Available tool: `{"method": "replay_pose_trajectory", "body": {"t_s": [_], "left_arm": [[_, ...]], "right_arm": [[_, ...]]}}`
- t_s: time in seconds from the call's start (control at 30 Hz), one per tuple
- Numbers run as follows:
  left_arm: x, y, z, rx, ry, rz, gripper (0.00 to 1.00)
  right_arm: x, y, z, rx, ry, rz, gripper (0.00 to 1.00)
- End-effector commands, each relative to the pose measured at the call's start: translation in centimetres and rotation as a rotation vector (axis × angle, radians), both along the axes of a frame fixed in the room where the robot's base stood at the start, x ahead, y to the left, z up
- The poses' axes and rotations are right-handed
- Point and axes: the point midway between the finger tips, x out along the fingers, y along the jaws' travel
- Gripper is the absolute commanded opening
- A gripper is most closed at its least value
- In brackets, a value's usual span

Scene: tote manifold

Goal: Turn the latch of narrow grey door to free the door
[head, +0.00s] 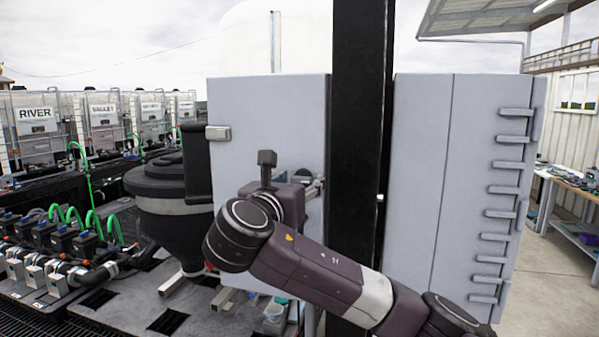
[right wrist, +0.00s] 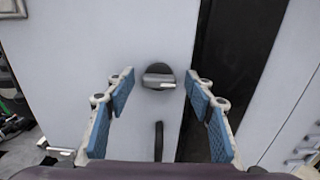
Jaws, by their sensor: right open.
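The narrow grey door (head: 265,110) stands closed-looking left of a black post in the head view. It also fills the middle of the right wrist view (right wrist: 110,40). Its latch (right wrist: 158,76) is a round black base with a grey bar lying level across it. My right gripper (right wrist: 160,90) is open, its blue-padded fingers one on each side of the latch and apart from it. In the head view the right gripper (head: 316,187) is mostly behind my own wrist, which hides the latch there. My left gripper is not in view.
A black upright handle (right wrist: 158,140) is below the latch. A black post (head: 357,120) stands right of the door, and a wider grey cabinet (head: 420,170) with several handles is beyond it. A dark round tank (head: 165,195) stands close on the left.

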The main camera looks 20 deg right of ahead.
Motion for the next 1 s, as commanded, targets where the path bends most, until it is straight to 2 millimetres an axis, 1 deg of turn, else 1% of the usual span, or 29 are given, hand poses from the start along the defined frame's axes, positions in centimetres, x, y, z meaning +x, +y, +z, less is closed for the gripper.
{"method": "replay_pose_trajectory", "body": {"t_s": [0.1,0.33,0.37,0.73,1.0], "left_arm": [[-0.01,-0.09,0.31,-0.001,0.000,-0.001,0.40],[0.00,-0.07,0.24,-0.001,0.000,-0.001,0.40],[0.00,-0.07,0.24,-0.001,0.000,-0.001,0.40],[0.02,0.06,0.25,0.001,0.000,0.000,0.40],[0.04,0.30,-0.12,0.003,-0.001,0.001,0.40]], "right_arm": [[0.42,-0.29,-0.03,0.000,0.000,0.000,0.49],[0.47,-0.31,-0.11,0.001,-0.001,0.001,0.49],[0.47,-0.31,-0.10,0.001,-0.001,0.001,0.48],[0.45,-0.28,-0.07,0.001,-0.001,0.001,0.07],[0.44,-0.28,-0.18,0.023,-0.016,0.001,0.07]]}}
